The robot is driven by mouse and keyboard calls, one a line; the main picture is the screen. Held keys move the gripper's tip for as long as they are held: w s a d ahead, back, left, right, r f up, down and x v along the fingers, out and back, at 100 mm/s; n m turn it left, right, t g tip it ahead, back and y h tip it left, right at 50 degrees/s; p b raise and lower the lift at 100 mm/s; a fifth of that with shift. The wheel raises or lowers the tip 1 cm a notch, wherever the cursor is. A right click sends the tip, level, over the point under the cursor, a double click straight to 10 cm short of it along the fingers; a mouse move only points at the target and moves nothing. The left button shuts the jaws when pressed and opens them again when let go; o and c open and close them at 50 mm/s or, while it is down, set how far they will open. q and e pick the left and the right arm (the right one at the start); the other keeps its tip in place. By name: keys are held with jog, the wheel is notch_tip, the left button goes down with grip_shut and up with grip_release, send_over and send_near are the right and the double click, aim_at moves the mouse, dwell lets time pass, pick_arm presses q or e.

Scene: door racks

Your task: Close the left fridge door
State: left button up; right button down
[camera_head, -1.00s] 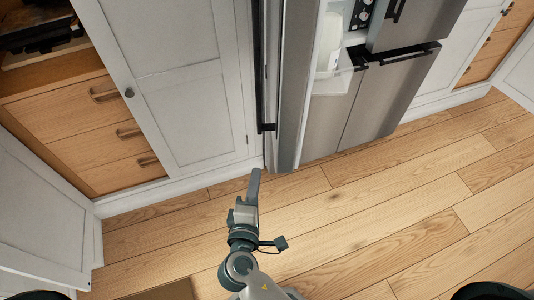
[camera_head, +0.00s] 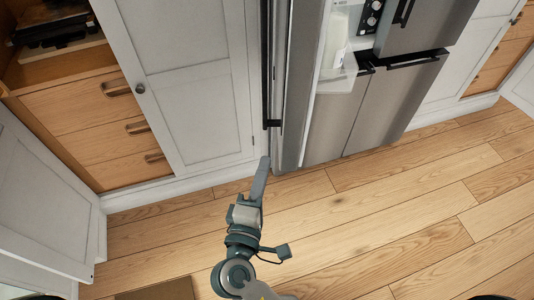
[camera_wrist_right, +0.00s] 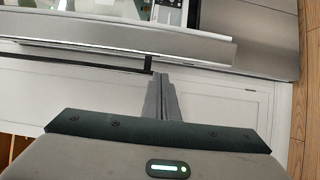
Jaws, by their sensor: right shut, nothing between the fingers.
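The left fridge door (camera_head: 298,85) stands open, seen nearly edge-on in the head view, with its long black handle (camera_head: 268,70) on its left, outer face. The door (camera_wrist_right: 120,38) crosses the upper part of the right wrist view, and its handle (camera_wrist_right: 90,59) runs just below it. My right gripper (camera_head: 264,162) is shut and empty, low on the handle side of the door. In the wrist view its fingertips (camera_wrist_right: 160,76) are beside the handle's end; I cannot tell whether they touch the door. My left gripper is not in view.
White bins holding a bottle (camera_head: 336,40) show inside the open fridge. A white cabinet door (camera_head: 190,80) and wooden drawers (camera_head: 100,110) stand to the left. The other steel fridge doors (camera_head: 395,100) look shut.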

jog(key=p+x, duration=0.3)
jog(key=x, duration=0.6)
jog(key=shift+w+p, duration=0.25)
jog(key=shift+p, duration=0.05)
jog(key=shift+d, duration=0.2)
